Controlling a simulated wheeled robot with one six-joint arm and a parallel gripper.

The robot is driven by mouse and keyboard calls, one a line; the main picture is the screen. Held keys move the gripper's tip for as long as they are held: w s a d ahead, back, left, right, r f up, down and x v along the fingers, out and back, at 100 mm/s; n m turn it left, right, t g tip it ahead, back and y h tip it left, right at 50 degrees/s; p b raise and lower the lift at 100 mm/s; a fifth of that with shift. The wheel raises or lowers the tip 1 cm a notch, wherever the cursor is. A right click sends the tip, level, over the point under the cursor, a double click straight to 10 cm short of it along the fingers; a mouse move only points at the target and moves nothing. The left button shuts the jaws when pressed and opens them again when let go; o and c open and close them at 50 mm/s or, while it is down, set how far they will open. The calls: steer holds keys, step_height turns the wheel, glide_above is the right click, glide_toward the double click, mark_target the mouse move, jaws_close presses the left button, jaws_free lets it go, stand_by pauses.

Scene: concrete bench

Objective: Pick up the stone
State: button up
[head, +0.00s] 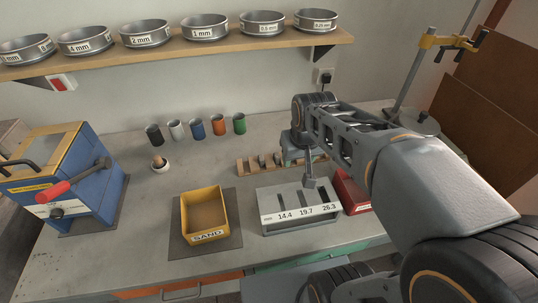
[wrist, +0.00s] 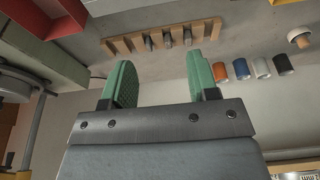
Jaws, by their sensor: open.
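A small brown rounded thing (head: 158,160) sits in a white cup (head: 160,169) left of centre on the bench; it could be the stone, but it is too small to be sure. The cup also shows at the upper right of the wrist view (wrist: 301,42). A small grey block (head: 311,182) shows over the grey gauge (head: 300,222); I cannot tell what it is. My gripper (wrist: 162,88) has green-padded fingers held apart, with nothing between them.
A wooden rack (head: 247,168) with grey pieces lies behind the gauge. A yellow sand bin (head: 205,215), several coloured cups (head: 197,130), a blue machine (head: 75,180) and a red box (head: 349,192) stand around. Sieves line the shelf (head: 178,50).

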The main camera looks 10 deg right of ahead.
steer(key=w+f+g+p, duration=0.1)
steer(key=w+g+p, duration=0.1)
steer(key=w, duration=1)
steer(key=g+p, duration=0.1)
steer(key=p, duration=0.1)
glide_above(277, 156)
step_height(277, 156, down, 7)
step_height(277, 156, down, 8)
steer(key=shift+d+p, duration=0.1)
steer(key=shift+p, duration=0.3)
steer(key=shift+f+p, duration=1)
steer(key=shift+f, duration=1.95)
jaws_close()
steer(key=shift+r, duration=0.15)
